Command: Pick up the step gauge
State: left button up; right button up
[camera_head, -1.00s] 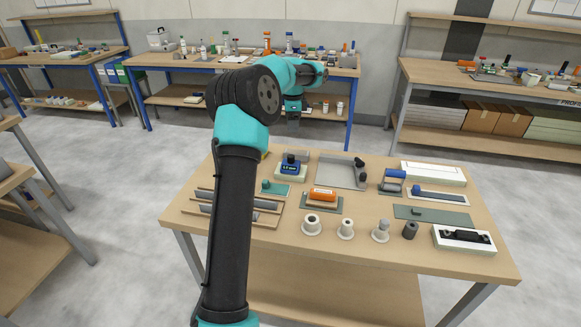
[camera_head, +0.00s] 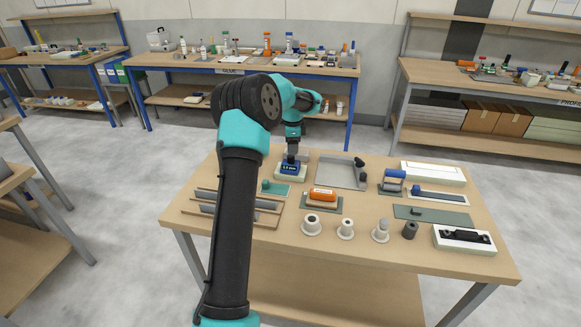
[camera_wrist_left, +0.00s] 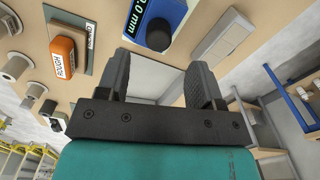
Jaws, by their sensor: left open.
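A blue device with a lit millimetre display, which looks like the step gauge (camera_head: 290,168), sits on a pale base near the table's back left. The knob lies just beyond the fingertips; contact cannot be told.
An orange-topped block (camera_head: 322,195) stands in front of the gauge, and a green plate (camera_head: 275,187) lies to its left. A grey angled frame (camera_head: 340,172) is close on its right. Several round bushings (camera_head: 346,229) line the front. My left arm hides part of the table's left side.

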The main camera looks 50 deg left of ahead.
pick_arm(q)
jog(key=shift+s+f, duration=0.2)
jog(key=shift+f, duration=2.4)
jog(key=shift+c, duration=0.4)
grip_shut()
jog(key=shift+r, duration=0.25)
jog(key=shift+r, duration=1.45)
jog(key=shift+s+d+r, duration=0.1)
jog(key=shift+d+r, duration=0.1)
jog(key=s+d+r, duration=0.1)
jog(key=s+d, duration=0.9)
jog(key=d, duration=0.1)
jog(key=shift+s+d+r, duration=0.15)
jog(key=shift+s+d, duration=0.05)
jog(key=shift+d, duration=0.15)
